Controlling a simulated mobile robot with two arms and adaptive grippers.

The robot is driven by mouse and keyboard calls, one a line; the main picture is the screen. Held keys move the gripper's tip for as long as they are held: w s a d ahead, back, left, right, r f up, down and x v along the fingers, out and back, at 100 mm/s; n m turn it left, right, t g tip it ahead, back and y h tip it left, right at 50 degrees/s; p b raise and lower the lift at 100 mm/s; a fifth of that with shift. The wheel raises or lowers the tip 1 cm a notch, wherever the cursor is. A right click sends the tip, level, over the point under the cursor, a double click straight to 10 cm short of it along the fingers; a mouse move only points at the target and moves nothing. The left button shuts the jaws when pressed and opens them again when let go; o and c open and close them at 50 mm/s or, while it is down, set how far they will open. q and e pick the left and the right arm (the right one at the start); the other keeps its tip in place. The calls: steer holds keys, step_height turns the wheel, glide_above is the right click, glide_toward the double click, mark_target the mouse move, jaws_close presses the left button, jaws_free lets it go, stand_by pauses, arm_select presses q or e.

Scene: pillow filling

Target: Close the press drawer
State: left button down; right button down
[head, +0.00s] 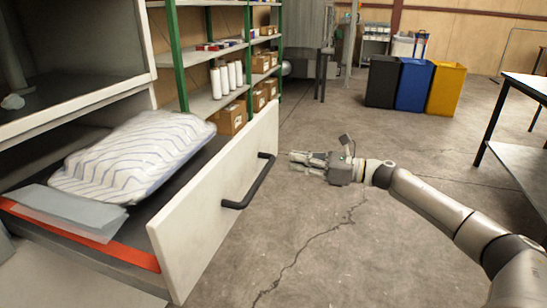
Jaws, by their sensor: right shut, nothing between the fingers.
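The press drawer (205,222) is pulled out at the left, with a pale front panel and a black bar handle (252,182) on its outer face. A striped pillow (135,152) lies inside it, beside flat grey sheets (68,208) and a red strip (100,246). My right gripper (297,158) is shut and empty. It is to the right of the drawer front, pointing left toward the handle, and looks apart from it. My left gripper is not in view.
Above the drawer is the press's open dark chamber (75,50). Green-framed shelves (205,103) with boxes and white rolls stand behind. Black, blue and yellow bins (412,85) stand at the back right. A table (525,86) is at the right edge. The concrete floor between is clear.

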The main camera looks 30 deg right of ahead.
mark_target(273, 157)
steer(key=shift+x, duration=3.5)
